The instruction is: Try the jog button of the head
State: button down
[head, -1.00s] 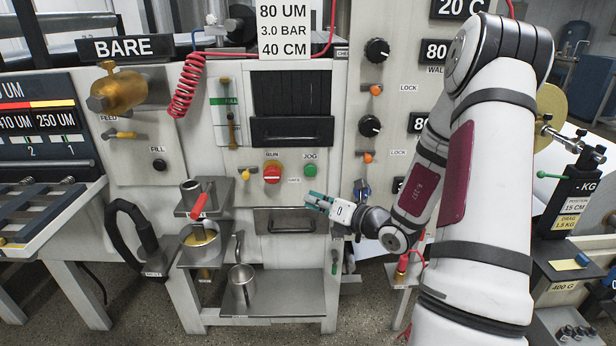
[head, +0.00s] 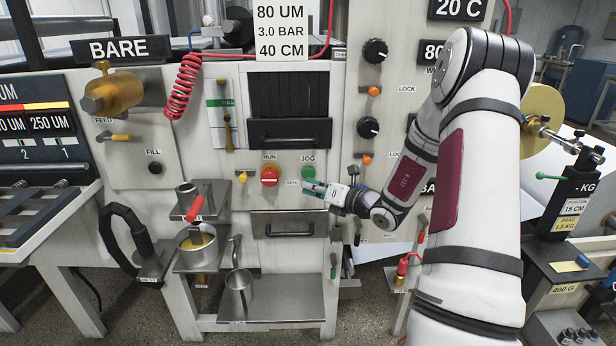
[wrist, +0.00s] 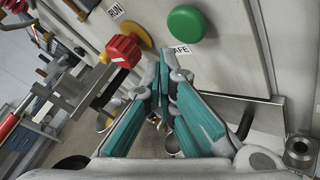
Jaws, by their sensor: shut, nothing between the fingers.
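The green jog button (head: 308,172) sits on the panel under the JOG label, right of the red run knob (head: 269,176). In the wrist view the jog button (wrist: 187,23) is at the top centre, beyond my fingertips, and the run knob (wrist: 124,50) is at the left. My gripper (head: 304,187), with teal finger pads, is just below the jog button in the head view. In the wrist view my gripper (wrist: 163,85) has its fingertips close together with nothing between them. I see a space between the fingertips and the button, and no contact.
A small yellow knob (head: 242,177) is left of the run knob. A drawer with a handle (head: 290,229) lies below the panel. A pot (head: 198,248) and a metal jug (head: 240,289) stand on shelves at lower left. Black dials (head: 375,51) are on the right panel.

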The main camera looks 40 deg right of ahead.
jog(key=shift+w+d, duration=0.35)
jog(key=shift+w, duration=0.15)
dwell(1.2)
jog(key=shift+w+d, duration=0.2)
jog(key=shift+w, duration=0.15)
jog(key=shift+w+d, duration=0.3)
jog(key=shift+w, duration=0.1)
dwell(0.8)
jog(key=shift+s, duration=0.15)
jog(key=shift+s+a, duration=0.5)
jog(key=shift+s, duration=0.15)
jog(key=shift+s+a+p, duration=0.4)
jog(key=shift+s+a, duration=0.3)
jog(key=shift+s, duration=0.35)
jog(key=shift+s+a+p, duration=0.4)
jog(key=shift+s+a, duration=0.3)
jog(key=shift+s, duration=0.3)
